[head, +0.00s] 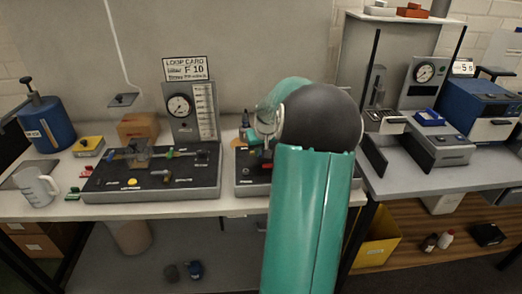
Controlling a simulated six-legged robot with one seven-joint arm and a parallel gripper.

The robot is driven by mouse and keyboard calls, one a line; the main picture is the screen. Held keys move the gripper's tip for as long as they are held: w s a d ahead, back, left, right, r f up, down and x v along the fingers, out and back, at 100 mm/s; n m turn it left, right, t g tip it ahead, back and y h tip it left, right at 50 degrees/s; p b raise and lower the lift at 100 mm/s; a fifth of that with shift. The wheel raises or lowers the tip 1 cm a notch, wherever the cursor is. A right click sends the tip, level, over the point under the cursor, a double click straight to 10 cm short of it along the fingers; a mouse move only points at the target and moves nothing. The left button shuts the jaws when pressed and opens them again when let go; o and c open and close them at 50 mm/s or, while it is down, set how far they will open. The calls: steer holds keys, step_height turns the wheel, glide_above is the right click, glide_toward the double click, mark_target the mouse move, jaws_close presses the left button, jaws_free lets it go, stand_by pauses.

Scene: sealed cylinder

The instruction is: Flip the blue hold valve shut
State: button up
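A dark panel board (205,188) lies on the left bench with a thin pipe run across it. A small blue part (116,156) shows at the pipe's left end; it may be the blue hold valve, but it is too small to tell its setting. A small green part (170,154) is at the pipe's right end. My green arm rises in the front, right of this board. My gripper is not visible; my own arm may hide it.
A round gauge (179,107) and a card marked "LOOP CARD F 10" (186,69) stand behind the board. A second panel (243,180) is partly hidden by my arm. A measuring jug (36,187) and blue tank (46,125) stand left.

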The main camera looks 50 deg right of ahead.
jaws_close()
steer(key=shift+a, duration=0.15)
steer(key=shift+w+a+m, duration=0.1)
steer(key=shift+w+m, duration=0.05)
steer(key=shift+m, duration=0.25)
steer(key=shift+w+a+m+g+h, duration=0.15)
steer(key=shift+m+g, duration=0.1)
steer(key=shift+m, duration=0.25)
steer(key=shift+w+a+m+g+h, duration=0.15)
steer(key=shift+m+g, duration=0.1)
steer(key=shift+m, duration=0.25)
steer(key=shift+s+d, duration=0.1)
steer(key=o, duration=0.7)
jaws_free()
